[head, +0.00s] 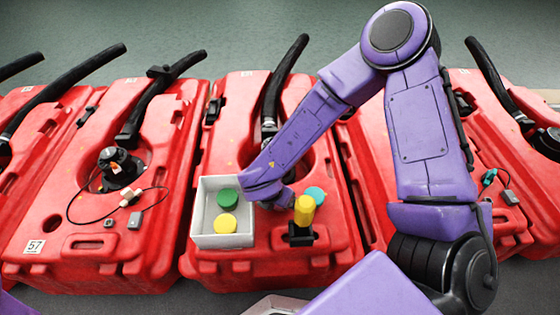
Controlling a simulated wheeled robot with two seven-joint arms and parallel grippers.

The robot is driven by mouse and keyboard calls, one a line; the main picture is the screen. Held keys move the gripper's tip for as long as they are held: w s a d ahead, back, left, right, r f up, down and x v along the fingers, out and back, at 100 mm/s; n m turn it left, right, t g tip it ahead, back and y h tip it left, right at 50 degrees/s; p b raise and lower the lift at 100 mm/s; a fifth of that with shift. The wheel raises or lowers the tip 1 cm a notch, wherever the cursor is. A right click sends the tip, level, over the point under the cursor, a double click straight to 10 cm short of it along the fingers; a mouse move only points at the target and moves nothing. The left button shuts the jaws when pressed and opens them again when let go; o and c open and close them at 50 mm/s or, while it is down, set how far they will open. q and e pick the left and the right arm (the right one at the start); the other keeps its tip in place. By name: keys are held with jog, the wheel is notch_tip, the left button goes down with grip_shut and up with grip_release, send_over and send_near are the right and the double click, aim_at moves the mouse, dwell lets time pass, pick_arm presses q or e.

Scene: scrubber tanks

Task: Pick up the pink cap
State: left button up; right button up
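No pink cap shows in the head view; my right arm and gripper cover part of the middle red tank (345,235). My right gripper (284,203) is low over that tank, between a white box (222,241) and a yellow cylinder (304,210). Its fingers are mostly hidden by my own wrist, so I cannot tell whether they are open or hold anything. My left gripper is out of view.
The white box holds a green cap (228,197) and a yellow cap (226,223). A teal cap (316,195) is behind the yellow cylinder, which stands upright at a black fitting (300,238). Red tanks with black hoses (285,75) stand on both sides.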

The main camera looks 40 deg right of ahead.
jog(key=shift+w+d+f, duration=0.1)
jog(key=shift+d+f, duration=0.05)
jog(key=shift+f, duration=0.25)
jog(key=shift+r, duration=0.1)
jog(key=c, duration=1.1)
jog(key=shift+r, duration=0.15)
